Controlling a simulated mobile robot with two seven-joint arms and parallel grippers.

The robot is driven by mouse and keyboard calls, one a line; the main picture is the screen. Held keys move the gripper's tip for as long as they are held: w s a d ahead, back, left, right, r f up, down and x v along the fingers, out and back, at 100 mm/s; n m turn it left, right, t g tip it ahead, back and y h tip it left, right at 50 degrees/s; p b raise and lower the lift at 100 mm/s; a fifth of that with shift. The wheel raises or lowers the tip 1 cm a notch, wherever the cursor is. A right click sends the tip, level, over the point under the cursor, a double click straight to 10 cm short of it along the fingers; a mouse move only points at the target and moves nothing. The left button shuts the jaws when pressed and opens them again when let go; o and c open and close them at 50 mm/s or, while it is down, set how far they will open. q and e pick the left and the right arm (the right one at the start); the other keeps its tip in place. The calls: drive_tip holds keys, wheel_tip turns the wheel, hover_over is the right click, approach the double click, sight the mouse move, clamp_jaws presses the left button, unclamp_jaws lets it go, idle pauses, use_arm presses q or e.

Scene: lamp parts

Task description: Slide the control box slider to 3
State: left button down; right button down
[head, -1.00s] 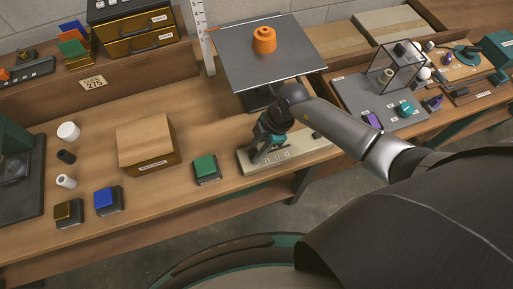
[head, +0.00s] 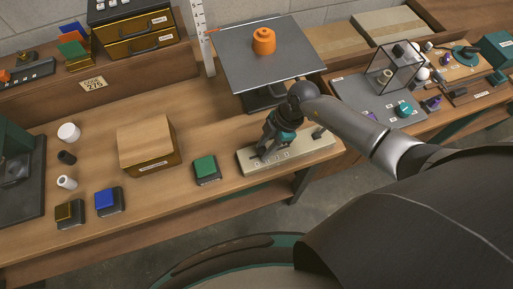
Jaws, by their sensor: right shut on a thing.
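The control box (head: 311,151) is a long beige panel lying at the front edge of the wooden bench, right of centre. A row of small marks runs along the front of its left part; they are too small to read. My right gripper (head: 264,152) comes down over the left part of the box and is shut on the slider there. The slider is mostly hidden by the fingers, so I cannot tell which mark it stands at. A dark switch sits at the right end of the box. My left gripper is not in view.
A green button block (head: 206,170) stands just left of the control box. A wooden box (head: 145,142) and a blue button block (head: 107,200) are further left. Behind, a grey platform (head: 295,62) carries an orange part (head: 263,42). A grey panel lies right.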

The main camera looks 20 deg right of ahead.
sight(282, 147)
drive_tip(key=d, duration=0.7)
drive_tip(key=shift+w, duration=0.15)
drive_tip(key=c, duration=0.6)
unclamp_jaws()
drive_tip(key=shift+d, duration=0.1)
drive_tip(key=shift+o, duration=0.2)
drive_tip(key=p+v, duration=0.1)
drive_tip(key=v, duration=1.4)
drive_tip(key=shift+r+p, duration=0.2)
drive_tip(key=shift+p, duration=0.1)
